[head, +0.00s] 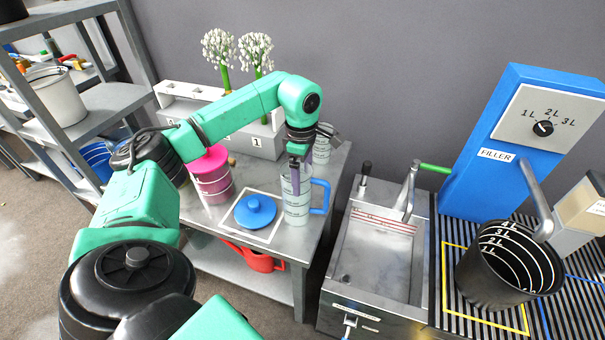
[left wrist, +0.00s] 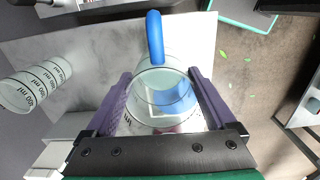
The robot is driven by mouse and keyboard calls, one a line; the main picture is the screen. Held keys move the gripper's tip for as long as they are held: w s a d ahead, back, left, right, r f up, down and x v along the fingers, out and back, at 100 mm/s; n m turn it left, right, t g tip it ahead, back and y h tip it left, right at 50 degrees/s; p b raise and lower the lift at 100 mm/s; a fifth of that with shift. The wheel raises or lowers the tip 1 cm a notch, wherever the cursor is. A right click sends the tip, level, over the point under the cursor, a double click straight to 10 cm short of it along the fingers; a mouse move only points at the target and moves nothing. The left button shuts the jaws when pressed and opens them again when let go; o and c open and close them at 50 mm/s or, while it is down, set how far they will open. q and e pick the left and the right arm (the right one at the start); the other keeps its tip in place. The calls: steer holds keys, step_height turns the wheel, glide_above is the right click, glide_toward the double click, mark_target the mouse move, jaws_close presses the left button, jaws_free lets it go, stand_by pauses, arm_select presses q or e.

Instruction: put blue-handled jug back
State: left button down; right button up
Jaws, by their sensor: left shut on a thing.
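The blue-handled jug (head: 297,208) is clear with graduation marks and stands upright at the right end of the metal table, its blue handle (head: 321,196) to the right. My left gripper (head: 298,160) comes down from above and is shut on the jug's upper part. In the left wrist view the jug (left wrist: 163,92) sits between the two purple fingers, its handle (left wrist: 155,38) pointing away. Whether its base touches the table is hard to tell. My right gripper is not in view.
A pink container (head: 211,176) stands left of the lid. Another clear graduated jug (left wrist: 35,85) is beside the gripper. A numbered rack (head: 225,128) with white flowers is behind. A sink (head: 375,255), blue filler (head: 520,150) and black bucket (head: 490,285) stand right. A red watering can (head: 255,261) is below.

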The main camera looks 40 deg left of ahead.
arm_select(q)
jaws_free()
steer(key=shift+r, duration=0.55)
step_height(320, 180, up, 11)
